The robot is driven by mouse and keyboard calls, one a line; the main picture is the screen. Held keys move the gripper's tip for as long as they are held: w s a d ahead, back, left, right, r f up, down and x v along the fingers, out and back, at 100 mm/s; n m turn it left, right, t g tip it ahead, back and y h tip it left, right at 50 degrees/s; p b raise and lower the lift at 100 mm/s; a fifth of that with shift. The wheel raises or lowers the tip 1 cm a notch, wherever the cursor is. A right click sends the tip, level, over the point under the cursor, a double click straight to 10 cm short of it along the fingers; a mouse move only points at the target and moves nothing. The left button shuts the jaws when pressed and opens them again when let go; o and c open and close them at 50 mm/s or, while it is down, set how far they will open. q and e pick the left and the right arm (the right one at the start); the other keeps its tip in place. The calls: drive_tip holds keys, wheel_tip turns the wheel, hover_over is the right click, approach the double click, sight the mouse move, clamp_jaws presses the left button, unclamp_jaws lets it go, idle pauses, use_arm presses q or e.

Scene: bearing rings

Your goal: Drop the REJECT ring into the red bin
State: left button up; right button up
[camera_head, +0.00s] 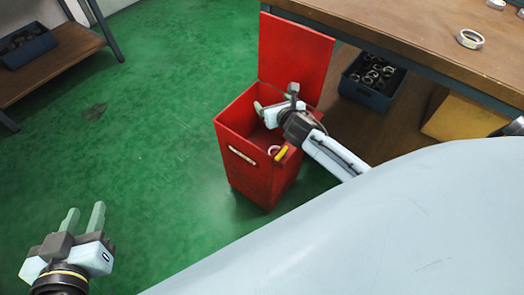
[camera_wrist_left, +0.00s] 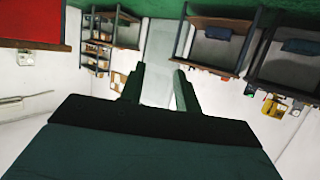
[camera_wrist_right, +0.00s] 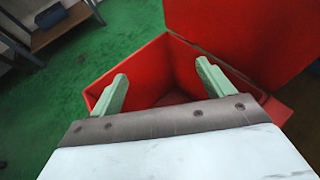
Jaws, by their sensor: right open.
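The red bin (camera_head: 250,173) stands on the green floor with its lid raised; it also shows in the right wrist view (camera_wrist_right: 185,70). A pale ring (camera_head: 273,150) with a yellow piece (camera_head: 281,154) beside it shows at the bin's near right rim. I cannot tell whether it is inside or on the rim, nor read any marking. My right gripper (camera_head: 264,112) is over the bin opening, its fingers apart and empty in the right wrist view (camera_wrist_right: 161,78). My left gripper (camera_head: 85,212) is open and empty over the floor at lower left, away from the bin.
A wooden table (camera_head: 420,32) at upper right carries a metal ring (camera_head: 470,39). Below it stand a dark crate of rings (camera_head: 371,92) and a yellow box (camera_head: 462,116). A shelf (camera_head: 62,52) with a dark bin stands at upper left. The floor between is clear.

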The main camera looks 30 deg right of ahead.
use_arm(q)
drive_tip(key=s+a+f+g+y+p, duration=0.3)
drive_tip(key=s+a+f+g+p, duration=0.2)
drive_tip(key=s+f+g, duration=0.5)
drive_tip(key=shift+s+a+f+n, duration=0.3)
drive_tip(key=shift+s+a+f, duration=0.5)
drive_tip(key=shift+f, duration=1.1)
use_arm(e)
drive_tip(key=v, duration=1.2)
drive_tip(key=shift+s+r, duration=0.15)
drive_tip(key=shift+s, duration=0.2)
use_arm(q)
drive_tip(key=shift+w+a, duration=0.1)
drive_tip(key=shift+w, duration=0.1)
